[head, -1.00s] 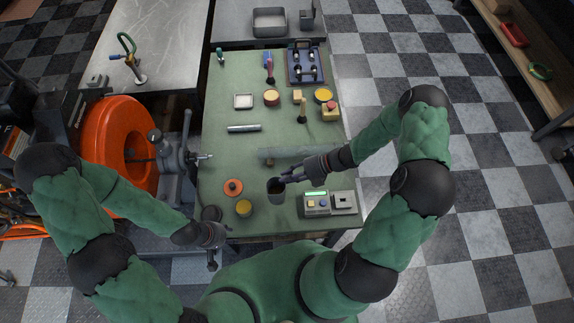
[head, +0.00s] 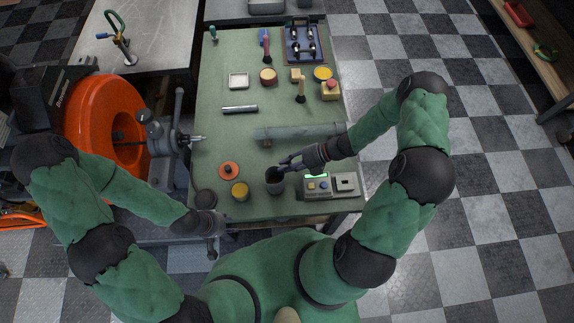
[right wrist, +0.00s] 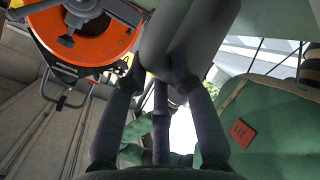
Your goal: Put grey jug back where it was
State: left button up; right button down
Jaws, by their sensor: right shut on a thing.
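The grey jug (head: 276,186) is an open, dark-mouthed cup near the front edge of the green table, between a yellow-topped can and a grey control box. It looks upright; I cannot tell whether its base touches the table. My right gripper (head: 283,167) is shut on its rim from the right. In the right wrist view, the grey jug (right wrist: 187,35) fills the space between the fingers of my right gripper (right wrist: 164,75). My left gripper (head: 213,248) hangs by the table's front left corner, too small to tell open from shut.
The yellow-topped can (head: 240,191) and an orange disc (head: 229,171) stand left of the jug. The control box (head: 330,185) is close on the right. A grey pipe (head: 300,132) lies behind. A vise (head: 165,140) is at the left edge.

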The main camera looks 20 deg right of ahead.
jog(key=shift+f+b, duration=0.45)
jog(key=shift+f, duration=0.4)
dwell(0.5)
jog(key=c, duration=1)
grip_release()
jog(key=shift+o, duration=0.2)
jog(key=v, duration=1.2)
